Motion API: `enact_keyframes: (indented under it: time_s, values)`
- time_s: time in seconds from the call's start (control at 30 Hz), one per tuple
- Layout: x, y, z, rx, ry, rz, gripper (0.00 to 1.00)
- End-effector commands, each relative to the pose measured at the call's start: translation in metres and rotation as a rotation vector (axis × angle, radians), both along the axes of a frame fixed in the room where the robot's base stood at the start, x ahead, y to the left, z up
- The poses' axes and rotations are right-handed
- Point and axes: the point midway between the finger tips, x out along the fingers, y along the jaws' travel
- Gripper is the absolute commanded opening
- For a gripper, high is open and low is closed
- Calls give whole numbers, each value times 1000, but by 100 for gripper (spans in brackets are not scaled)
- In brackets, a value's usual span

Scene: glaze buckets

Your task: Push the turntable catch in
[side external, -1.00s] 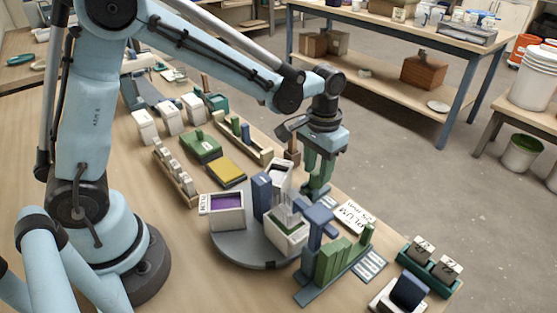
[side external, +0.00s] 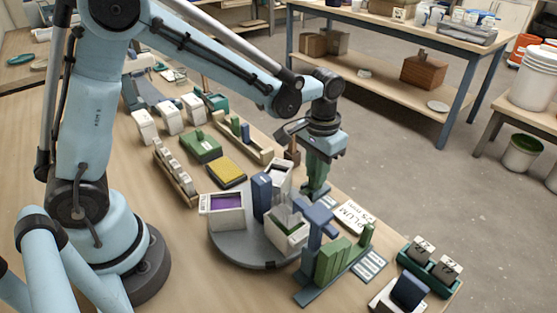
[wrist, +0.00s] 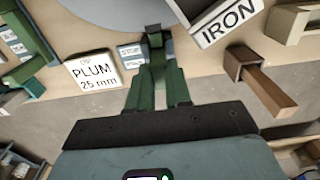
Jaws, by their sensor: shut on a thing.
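The grey round turntable (side external: 228,245) stands on the bench with glaze buckets on it; its rim shows at the top of the wrist view (wrist: 110,10). My gripper (wrist: 156,45) points down beside the turntable's far edge, also in the side view (side external: 316,190). Its green fingers are shut on a small dark piece, which looks like the turntable catch (wrist: 154,30). The fingers hide part of the catch, so I cannot tell how far in it sits. In the side view the blue stand and buckets hide it.
A white bucket labelled IRON (wrist: 228,22) is close to the fingers. A PLUM 25 mm card (wrist: 94,73) lies to their left, and a brown holder with a bar (wrist: 262,82) to their right. A blue stand (side external: 318,218) rises beside the turntable.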

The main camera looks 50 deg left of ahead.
Motion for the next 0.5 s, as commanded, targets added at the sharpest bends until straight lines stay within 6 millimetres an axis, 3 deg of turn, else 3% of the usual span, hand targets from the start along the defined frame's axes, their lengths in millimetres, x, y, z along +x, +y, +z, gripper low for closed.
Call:
enact_keyframes:
  time_s: [0.5]
  values:
    - [-14, 0, 1, 1, 0, 0, 0]
